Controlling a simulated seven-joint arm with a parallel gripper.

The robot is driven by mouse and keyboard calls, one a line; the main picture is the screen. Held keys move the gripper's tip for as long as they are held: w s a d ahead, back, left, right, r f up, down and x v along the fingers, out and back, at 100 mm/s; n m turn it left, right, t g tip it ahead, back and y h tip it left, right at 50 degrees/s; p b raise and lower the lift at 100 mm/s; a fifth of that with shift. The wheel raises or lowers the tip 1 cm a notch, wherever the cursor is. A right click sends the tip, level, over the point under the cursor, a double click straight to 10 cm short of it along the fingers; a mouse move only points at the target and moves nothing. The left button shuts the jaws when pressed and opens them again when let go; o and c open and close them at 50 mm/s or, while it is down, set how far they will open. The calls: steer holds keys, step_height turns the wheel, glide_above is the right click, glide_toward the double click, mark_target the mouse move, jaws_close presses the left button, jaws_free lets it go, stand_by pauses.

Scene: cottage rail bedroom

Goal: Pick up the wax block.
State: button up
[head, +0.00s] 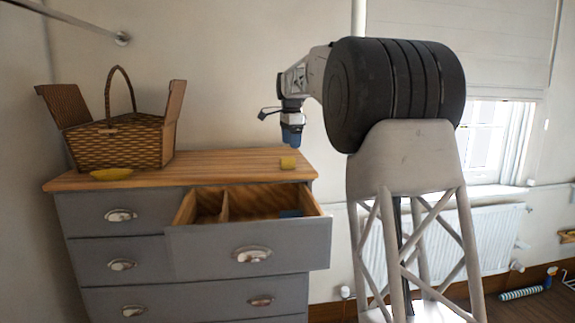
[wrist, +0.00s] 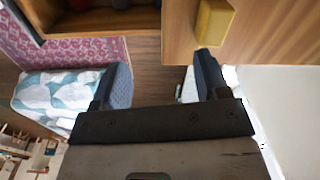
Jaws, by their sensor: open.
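The wax block appears to be the small yellow block (head: 288,162) on the dresser's wooden top (head: 225,163), near its right end. My gripper (head: 291,141) hangs pointing down above the block, with a gap between them. In the wrist view my gripper (wrist: 163,72) is open, with nothing between its two dark blue fingers. There the yellow block (wrist: 213,24) lies on the wood just beyond the tip of the right-hand finger, outside the gap between the fingers.
A wicker basket (head: 118,143) with raised lids stands at the left, with a flat yellow item (head: 111,174) before it. The upper right drawer (head: 250,248) is pulled open below the block; a blue thing (head: 291,213) lies inside. The middle of the top is clear.

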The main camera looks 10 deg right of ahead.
steer(key=m, duration=0.2)
glide_above(287, 158)
steer(key=shift+w+d+f, duration=0.1)
steer(key=shift+w+f, duration=0.05)
steer(key=shift+f, duration=0.45)
steer(key=shift+w+f, duration=0.15)
steer(key=shift+f, duration=0.45)
steer(key=shift+f, duration=0.15)
steer(key=shift+f, duration=1.15)
steer(key=shift+d+f, duration=0.1)
steer(key=shift+f, duration=2.5)
steer(key=c, duration=1.1)
